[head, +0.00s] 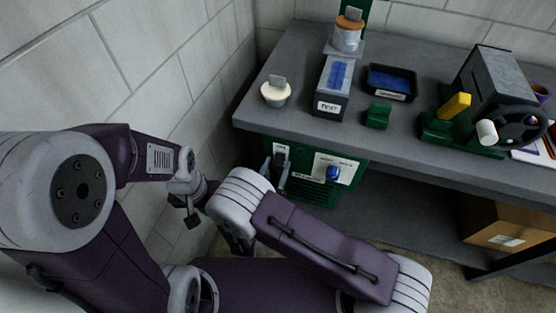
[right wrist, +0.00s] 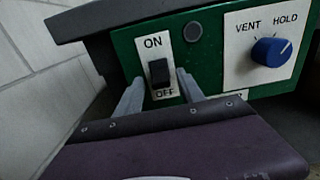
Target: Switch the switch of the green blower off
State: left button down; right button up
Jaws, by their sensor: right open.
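The green blower (head: 350,170) is a green panel under the bench top in the head view; it also fills the right wrist view (right wrist: 210,70). Its switch (right wrist: 159,73) is a black rocker on a white plate, with ON above and OFF below. I cannot tell for sure which way it is tipped. My right gripper (right wrist: 160,92) is open and empty, its grey fingers apart on either side of the plate's lower part. In the head view the right gripper (head: 275,172) is at the panel's left end. My left arm is at the left; its gripper's state is unclear.
A blue knob (right wrist: 271,51) marked VENT and HOLD is right of the switch. The grey bench top (head: 290,122) overhangs the panel and holds a black tray (head: 410,92), a grey box and several other items. A block wall stands close on the left. A cardboard box (head: 500,228) is below.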

jog(key=shift+s+r, duration=0.1)
jog(key=shift+s, duration=0.15)
jog(key=shift+s+r, duration=0.1)
jog(key=c, duration=0.4)
pick_arm(q)
jog(key=shift+s+r, duration=0.1)
jog(key=shift+s, duration=0.25)
pick_arm(e)
grip_shut()
jog(key=shift+f+t+b, duration=0.35)
jog(key=shift+t+b, duration=0.25)
jog(key=shift+b, duration=0.6)
jog(key=shift+o, duration=0.5)
grip_release()
pick_arm(q)
notch_tip(320, 180, down, 2)
jog(key=shift+w+f, duration=0.1)
jog(key=shift+f, duration=0.1)
pick_arm(e)
jog(key=o, duration=0.3)
jog(key=shift+w, duration=0.2)
jog(key=shift+s, duration=0.1)
